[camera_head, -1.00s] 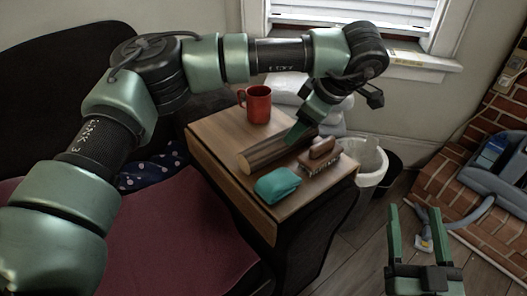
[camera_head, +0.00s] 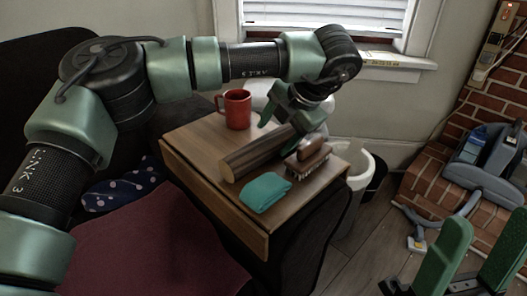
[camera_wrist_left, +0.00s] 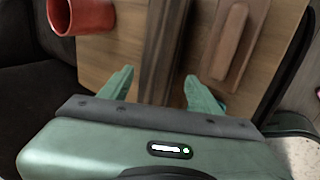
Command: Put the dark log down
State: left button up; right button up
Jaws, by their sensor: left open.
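The dark log (camera_head: 252,158) lies on its side on the small wooden table (camera_head: 200,143), its cut end toward the front left. My left gripper (camera_head: 287,115) is at the far end of the log, with its fingers spread. In the left wrist view, the log (camera_wrist_left: 164,45) runs between the open fingertips (camera_wrist_left: 159,78), with a gap on each side. My right gripper (camera_head: 478,238) is at the lower right, fingers apart and empty, away from the table.
A red mug (camera_head: 236,108) stands behind the log. A wooden brush (camera_head: 308,158) lies to its right and a folded teal cloth (camera_head: 265,192) in front. A white bin (camera_head: 352,190) stands right of the table. The table's front left is clear.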

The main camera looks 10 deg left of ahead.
aim_at(267, 143)
pick_arm(q)
jog(key=x, duration=0.1)
jog(key=b+x, duration=0.2)
jog(key=x, duration=0.1)
jog(key=shift+s+a, duration=0.1)
jog(key=shift+s, duration=0.25)
jog(key=shift+w+a+f, duration=0.2)
jog(key=shift+f, duration=0.25)
jog(key=shift+r, duration=0.1)
jog(key=shift+c, duration=0.3)
grip_shut()
jog(key=shift+r, duration=0.15)
